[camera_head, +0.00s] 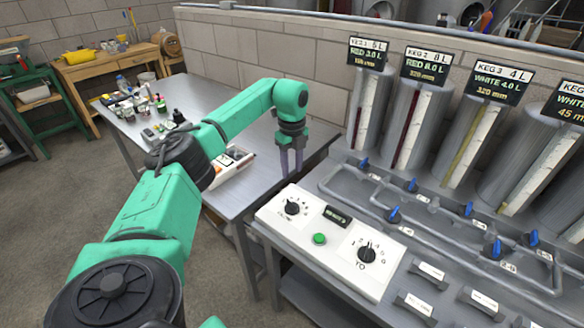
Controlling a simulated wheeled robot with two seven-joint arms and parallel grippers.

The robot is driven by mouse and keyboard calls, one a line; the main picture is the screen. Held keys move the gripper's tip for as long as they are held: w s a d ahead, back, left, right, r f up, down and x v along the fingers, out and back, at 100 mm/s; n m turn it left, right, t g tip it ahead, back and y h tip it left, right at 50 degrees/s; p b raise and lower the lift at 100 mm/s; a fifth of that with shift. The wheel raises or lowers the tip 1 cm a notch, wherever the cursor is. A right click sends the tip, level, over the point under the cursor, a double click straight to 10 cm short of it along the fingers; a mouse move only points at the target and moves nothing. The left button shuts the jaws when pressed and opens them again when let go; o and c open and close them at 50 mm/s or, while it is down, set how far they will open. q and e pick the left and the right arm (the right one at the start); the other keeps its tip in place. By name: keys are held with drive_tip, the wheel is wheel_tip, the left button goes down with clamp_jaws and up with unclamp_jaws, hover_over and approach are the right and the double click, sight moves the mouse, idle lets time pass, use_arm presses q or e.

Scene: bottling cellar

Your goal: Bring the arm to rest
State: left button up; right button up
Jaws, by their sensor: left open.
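My left arm comes in from the lower left and reaches over the steel table (232,195). My left gripper (291,172) points down at the table's right end, just behind the white control panel (330,240). Its two fingers are apart and nothing shows between them. I cannot tell how far the fingertips are above the surface. The panel has two black dials, a green button (320,239) and a small dark display (338,216). My right gripper is not in view; a small green piece at the bottom edge may be part of my own body.
Several steel kegs with labels, such as KEG 1 (368,100), stand at the right behind pipes with blue valves (394,214). A white tray (236,160) lies beside my forearm. Small bottles (141,106) crowd the table's far left. A block wall (270,55) runs behind. Open floor (60,180) lies left.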

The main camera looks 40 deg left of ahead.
use_arm(q)
drive_tip(key=shift+r, duration=0.5)
